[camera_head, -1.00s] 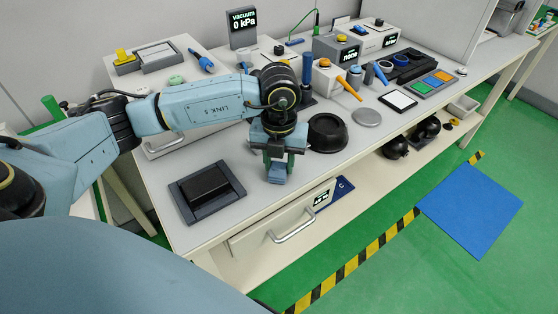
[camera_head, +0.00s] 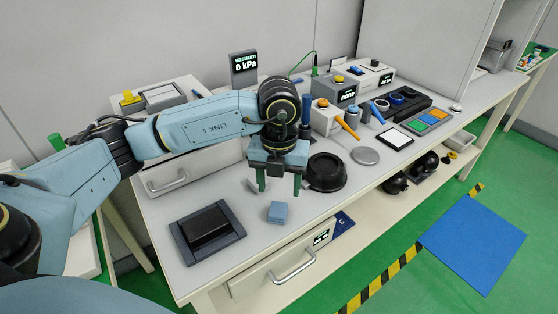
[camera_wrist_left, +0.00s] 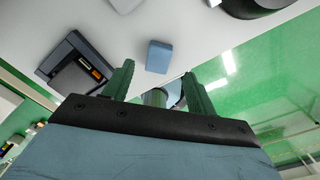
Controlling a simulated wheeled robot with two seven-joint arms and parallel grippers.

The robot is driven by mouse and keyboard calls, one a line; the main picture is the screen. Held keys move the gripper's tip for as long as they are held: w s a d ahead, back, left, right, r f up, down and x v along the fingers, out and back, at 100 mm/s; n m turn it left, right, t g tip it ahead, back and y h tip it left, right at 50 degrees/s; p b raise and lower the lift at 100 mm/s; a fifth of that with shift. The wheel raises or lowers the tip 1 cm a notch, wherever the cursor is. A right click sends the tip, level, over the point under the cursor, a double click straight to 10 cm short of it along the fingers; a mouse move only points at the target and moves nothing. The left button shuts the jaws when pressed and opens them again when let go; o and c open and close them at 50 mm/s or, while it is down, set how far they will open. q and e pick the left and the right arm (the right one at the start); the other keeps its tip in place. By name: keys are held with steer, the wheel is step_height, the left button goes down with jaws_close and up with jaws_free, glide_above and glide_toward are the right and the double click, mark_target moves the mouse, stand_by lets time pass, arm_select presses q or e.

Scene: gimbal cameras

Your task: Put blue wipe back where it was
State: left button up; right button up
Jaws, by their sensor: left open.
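The blue wipe (camera_head: 278,212) is a small folded light-blue block lying on the white bench top, near its front edge. It also shows in the left wrist view (camera_wrist_left: 159,56), beyond the fingertips. My left gripper (camera_head: 279,188) hangs above and just behind the wipe with its two green fingers apart and nothing between them. In the left wrist view the open fingers (camera_wrist_left: 158,84) are clear of the wipe. My right gripper is in neither view.
A dark tray with a black block (camera_head: 208,232) lies left of the wipe. A round black dish (camera_head: 326,172) stands to its right. A vacuum display (camera_head: 244,68), pump boxes and tools fill the back. A drawer (camera_head: 280,268) is under the front edge.

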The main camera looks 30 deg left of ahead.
mark_target(279, 206)
arm_select(q)
step_height(279, 206, up, 6)
steer(key=shift+p, duration=0.4)
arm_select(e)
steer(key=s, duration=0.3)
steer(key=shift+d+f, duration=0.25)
